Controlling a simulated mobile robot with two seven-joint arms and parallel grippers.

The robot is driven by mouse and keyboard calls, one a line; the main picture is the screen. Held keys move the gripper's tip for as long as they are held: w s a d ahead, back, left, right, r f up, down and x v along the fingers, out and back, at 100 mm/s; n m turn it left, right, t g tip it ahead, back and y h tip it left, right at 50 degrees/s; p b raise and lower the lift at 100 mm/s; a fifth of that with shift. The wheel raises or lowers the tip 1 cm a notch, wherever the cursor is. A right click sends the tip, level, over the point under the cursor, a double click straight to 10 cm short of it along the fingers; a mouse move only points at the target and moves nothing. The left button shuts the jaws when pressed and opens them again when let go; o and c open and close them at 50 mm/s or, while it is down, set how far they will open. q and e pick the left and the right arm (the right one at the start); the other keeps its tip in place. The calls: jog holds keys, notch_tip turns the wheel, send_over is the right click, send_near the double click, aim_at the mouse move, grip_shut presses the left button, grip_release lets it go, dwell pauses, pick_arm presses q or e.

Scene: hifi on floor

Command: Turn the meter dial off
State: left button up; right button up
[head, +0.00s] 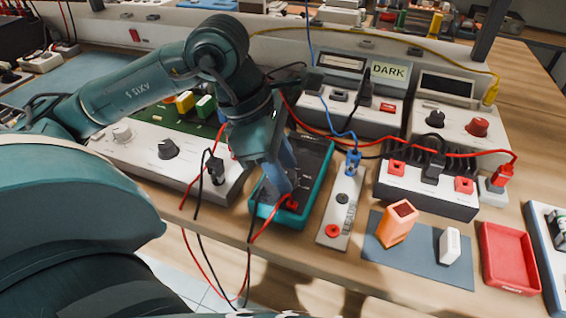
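The meter (317,160) is a dark-faced handheld unit with a teal rim, lying on the wooden bench near its front edge. A red lead and a black lead run to its lower end. My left gripper (277,190) points down over the meter's left and lower part, at or very close to its face. It covers the area where a dial could be, so I cannot see the dial or its setting. The fingertips are partly hidden and I cannot tell whether they are apart. My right gripper is not in view.
A grey strip with jacks (341,210) lies just right of the meter. Instrument boxes, one labelled DARK (388,71), stand behind. A blue-grey mat (420,262) with an orange block (397,224) and a red tray (508,257) are at the right. Loose leads hang off the front edge.

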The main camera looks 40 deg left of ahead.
pick_arm(q)
jog(key=shift+o, duration=0.7)
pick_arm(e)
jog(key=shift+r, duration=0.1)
pick_arm(q)
jog(key=shift+a+r, duration=0.1)
jog(key=shift+r, duration=0.25)
jog(key=p+v, duration=0.2)
jog(key=v, duration=1)
jog(key=shift+r, duration=0.25)
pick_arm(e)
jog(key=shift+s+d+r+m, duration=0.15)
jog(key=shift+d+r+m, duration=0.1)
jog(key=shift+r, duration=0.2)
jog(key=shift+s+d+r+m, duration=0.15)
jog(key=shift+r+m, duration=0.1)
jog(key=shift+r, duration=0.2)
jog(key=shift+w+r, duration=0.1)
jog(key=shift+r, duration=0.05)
pick_arm(q)
jog(key=shift+s, duration=0.1)
